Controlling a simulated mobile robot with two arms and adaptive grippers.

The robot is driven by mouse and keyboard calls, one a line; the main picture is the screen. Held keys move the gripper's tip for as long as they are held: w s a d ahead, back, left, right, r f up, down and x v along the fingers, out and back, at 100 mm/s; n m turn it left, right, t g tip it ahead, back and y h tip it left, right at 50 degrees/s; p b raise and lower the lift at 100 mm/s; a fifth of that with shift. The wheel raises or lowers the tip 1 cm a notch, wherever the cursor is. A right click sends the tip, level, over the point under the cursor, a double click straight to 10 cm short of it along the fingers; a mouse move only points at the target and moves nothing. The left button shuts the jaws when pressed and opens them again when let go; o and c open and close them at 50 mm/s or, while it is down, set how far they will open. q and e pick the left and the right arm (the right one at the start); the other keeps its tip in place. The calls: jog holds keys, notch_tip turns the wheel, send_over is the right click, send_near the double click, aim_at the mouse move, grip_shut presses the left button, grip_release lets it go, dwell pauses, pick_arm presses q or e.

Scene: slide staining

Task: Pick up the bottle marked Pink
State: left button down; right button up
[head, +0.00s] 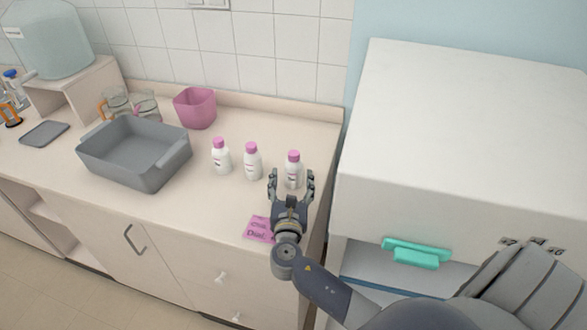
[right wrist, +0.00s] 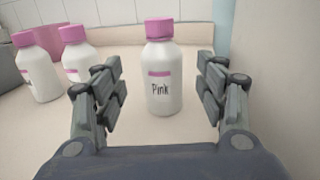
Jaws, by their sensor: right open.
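The bottle marked Pink (right wrist: 161,78) is white with a pink cap and a pink band, and stands upright on the counter. In the head view it is the rightmost of three similar bottles (head: 293,168). My right gripper (head: 291,178) is open, with its fingers pointing at this bottle. In the right wrist view the bottle shows between and just beyond the open fingers (right wrist: 160,92), with a gap on both sides. The other two bottles (head: 221,156) (head: 252,161) stand to its left. My left gripper is not in view.
A pink note (head: 259,229) lies near the counter's front edge. A grey basin (head: 120,165) and a pink bin (head: 195,108) stand to the left. A large white cabinet (head: 460,120) with a teal handle (head: 417,252) is close on the right. The tiled wall is behind.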

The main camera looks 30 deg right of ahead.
aim_at(293, 174)
jog(key=shift+w+d, duration=0.25)
jog(key=shift+w, duration=0.05)
jog(key=p+x, duration=0.1)
jog(key=x, duration=0.2)
jog(key=shift+w+d+r, duration=0.1)
jog(key=shift+w+d, duration=0.2)
jog(key=shift+w+d+p, duration=0.3)
jog(key=shift+w+d, duration=0.05)
jog(key=shift+w, duration=0.1)
jog(key=shift+c, duration=1.1)
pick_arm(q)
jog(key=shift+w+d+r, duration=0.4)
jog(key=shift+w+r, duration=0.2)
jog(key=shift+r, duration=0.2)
pick_arm(e)
jog(key=c, duration=1)
